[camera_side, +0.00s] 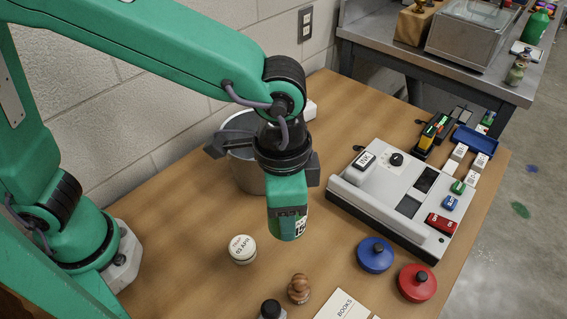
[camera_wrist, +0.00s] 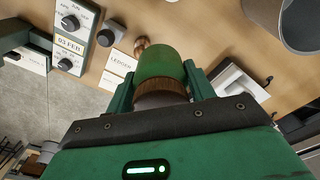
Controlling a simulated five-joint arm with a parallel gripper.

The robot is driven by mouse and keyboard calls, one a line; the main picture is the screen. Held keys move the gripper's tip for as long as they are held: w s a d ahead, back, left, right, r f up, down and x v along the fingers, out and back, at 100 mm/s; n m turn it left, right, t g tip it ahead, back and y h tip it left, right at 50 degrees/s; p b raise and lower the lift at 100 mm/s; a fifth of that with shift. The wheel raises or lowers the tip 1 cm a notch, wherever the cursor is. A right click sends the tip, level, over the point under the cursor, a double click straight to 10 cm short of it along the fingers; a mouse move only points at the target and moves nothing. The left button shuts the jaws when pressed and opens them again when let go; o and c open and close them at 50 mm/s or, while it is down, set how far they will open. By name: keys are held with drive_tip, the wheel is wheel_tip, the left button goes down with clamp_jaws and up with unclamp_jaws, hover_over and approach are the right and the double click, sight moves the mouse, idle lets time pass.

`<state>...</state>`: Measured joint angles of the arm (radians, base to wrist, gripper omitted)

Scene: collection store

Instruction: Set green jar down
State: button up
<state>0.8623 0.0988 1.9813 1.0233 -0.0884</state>
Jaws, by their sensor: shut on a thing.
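The green jar (camera_side: 291,225) has a pale label and hangs below my gripper (camera_side: 288,203) in the side view, over the wooden table (camera_side: 190,225). The jar also shows in the wrist view (camera_wrist: 160,66), with its green round end away from me and a brown band nearer. There, my gripper's (camera_wrist: 158,80) two green fingers stand on either side of the jar, shut on it. The jar appears upright and off the table; its exact height is hard to tell. The fingers hide part of it.
Blue (camera_side: 374,256) and red (camera_side: 416,285) knobbed discs lie at right, before a white machine (camera_side: 350,205). A grey bin (camera_side: 247,172) stands behind my gripper.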

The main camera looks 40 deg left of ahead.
drive_tip(key=w+a+r, duration=0.1)
drive_tip(key=w+a, duration=0.1)
drive_tip(key=w, duration=1.1)
drive_tip(key=w+a, duration=0.3)
drive_tip(key=w, duration=1)
drive_tip(key=w+a+f, duration=0.1)
drive_tip(key=w+a, duration=0.7)
drive_tip(key=w, duration=0.1)
drive_tip(key=shift+f, duration=8.05)
drive_tip(key=shift+f, duration=0.1)
drive_tip(key=o, duration=1)
